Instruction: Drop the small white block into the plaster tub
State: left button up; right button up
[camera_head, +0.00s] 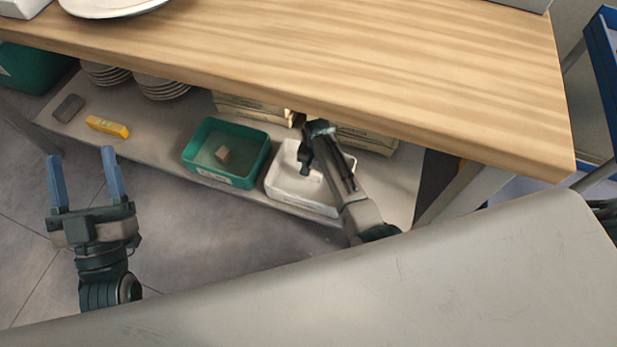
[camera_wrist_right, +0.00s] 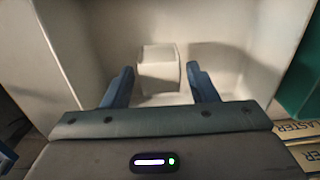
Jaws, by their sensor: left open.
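The small white block (camera_wrist_right: 158,72) is inside the white tub (camera_head: 318,201), seen in the right wrist view between and just beyond my right fingertips. My right gripper (camera_wrist_right: 159,69) reaches down into this tub, its fingers apart with a narrow gap on each side of the block. In the head view the right gripper (camera_head: 307,163) largely hides the block. A green tub (camera_head: 228,180) with a label and a small brown block (camera_head: 222,154) inside stands left of the white tub. I cannot read which tub is for plaster.
The tubs stand on a low shelf under a wooden tabletop (camera_head: 350,65). Stacked boxes (camera_head: 250,108) marked "PLASTER" stand behind them. Floor before the shelf is clear.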

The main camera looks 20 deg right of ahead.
jog(key=shift+o, duration=1.3)
jog(key=shift+r, duration=0.3)
notch_tip(320, 180, up, 5)
jog(key=shift+f+p, duration=0.15)
jog(key=shift+p, duration=0.9)
pick_arm(q)
jog(key=s+f+g, duration=0.2)
jog(key=f+g, duration=0.4)
jog(key=f, duration=0.3)
jog(key=s+d+f+n+g+p, duration=0.1)
jog(key=s+f+g, duration=0.1)
jog(key=f+g, duration=0.4)
notch_tip(320, 180, down, 4)
jog(key=shift+s+d+r, duration=0.1)
jog(key=shift+s+d, duration=0.05)
jog(key=shift+s, duration=0.1)
pick_arm(e)
notch_tip(320, 180, up, 6)
jog(key=shift+f, duration=0.25)
